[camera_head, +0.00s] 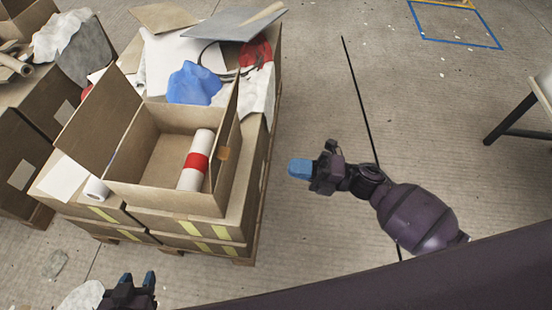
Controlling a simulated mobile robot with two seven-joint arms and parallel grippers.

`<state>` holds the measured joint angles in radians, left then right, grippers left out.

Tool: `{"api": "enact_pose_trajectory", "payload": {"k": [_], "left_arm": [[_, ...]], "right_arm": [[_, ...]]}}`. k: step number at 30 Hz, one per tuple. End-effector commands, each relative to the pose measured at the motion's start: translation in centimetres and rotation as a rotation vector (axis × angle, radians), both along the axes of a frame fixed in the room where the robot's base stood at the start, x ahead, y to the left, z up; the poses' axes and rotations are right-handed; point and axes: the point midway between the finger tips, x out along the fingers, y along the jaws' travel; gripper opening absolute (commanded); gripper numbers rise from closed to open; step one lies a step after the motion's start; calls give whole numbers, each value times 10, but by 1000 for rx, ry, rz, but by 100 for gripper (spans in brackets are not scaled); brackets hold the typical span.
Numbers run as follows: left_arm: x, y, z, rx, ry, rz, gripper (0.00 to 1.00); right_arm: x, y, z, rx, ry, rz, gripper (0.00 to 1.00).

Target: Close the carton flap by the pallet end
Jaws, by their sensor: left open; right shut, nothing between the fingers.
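An open cardboard carton (165,197) stands on the stacked boxes of a pallet. Its large left flap (100,122) is raised and leans outward to the left. A narrower flap (229,120) stands up along the right side. A white roll with a red band (195,160) lies tilted inside the carton. My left gripper (137,280) is open and empty at the bottom edge, in front of the pallet and apart from the carton. My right gripper (299,169) is shut and empty, over the floor to the right of the carton, touching nothing.
Behind the carton lie a blue cloth (193,84), a grey board (232,23) and other scraps. Another loaded stack (30,125) stands at the left. A white paper roll (95,189) lies beside the carton. The floor (320,90) at the right is mostly clear, with a table (543,92) at the edge.

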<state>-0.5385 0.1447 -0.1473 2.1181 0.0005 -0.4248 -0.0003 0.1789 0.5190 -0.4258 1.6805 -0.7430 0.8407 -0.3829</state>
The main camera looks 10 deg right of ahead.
Motion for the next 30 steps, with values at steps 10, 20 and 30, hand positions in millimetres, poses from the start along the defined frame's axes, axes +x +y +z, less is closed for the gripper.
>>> {"api": "enact_pose_trajectory", "payload": {"k": [10,20,30], "left_arm": [[-1,0,0,0,3,0,43],[-3,3,-1,11,7,-9,43],[-3,3,-1,10,7,-8,43]], "right_arm": [[19,55,12,4,0,0,0],[34,104,20,3,1,-1,0],[40,121,23,1,2,-3,0]]}}
